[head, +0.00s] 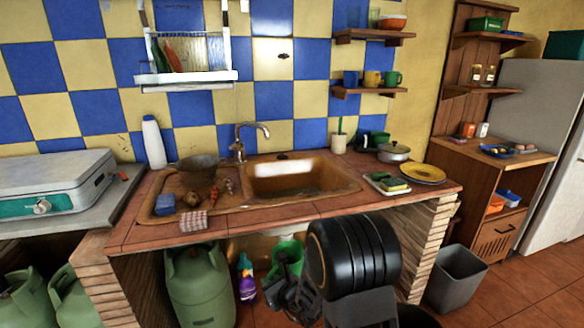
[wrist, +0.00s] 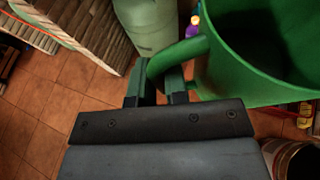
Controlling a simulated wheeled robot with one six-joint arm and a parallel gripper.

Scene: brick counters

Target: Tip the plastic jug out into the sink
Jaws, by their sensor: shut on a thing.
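The green plastic jug (head: 288,250) is in front of the counter, below its top edge, partly hidden by my arm in the head view. My gripper (wrist: 160,88) is shut on the jug's handle (wrist: 186,52). The jug's body (wrist: 214,78) fills the upper right of the wrist view, with its dark open mouth showing; its contents cannot be made out. The brown sink (head: 262,195) is set in the tiled counter, above and behind the jug in the head view. Its basin looks empty, and the tap (head: 239,146) stands at its back.
The drainboard holds a colander (head: 197,166), a blue box (head: 165,204), small items and a checked cloth (head: 194,221). Plates with sponges (head: 388,184) sit right of the basin. Below are a gas cylinder (head: 200,290) and a purple bottle (head: 247,288). A grey bin (head: 455,278) stands right.

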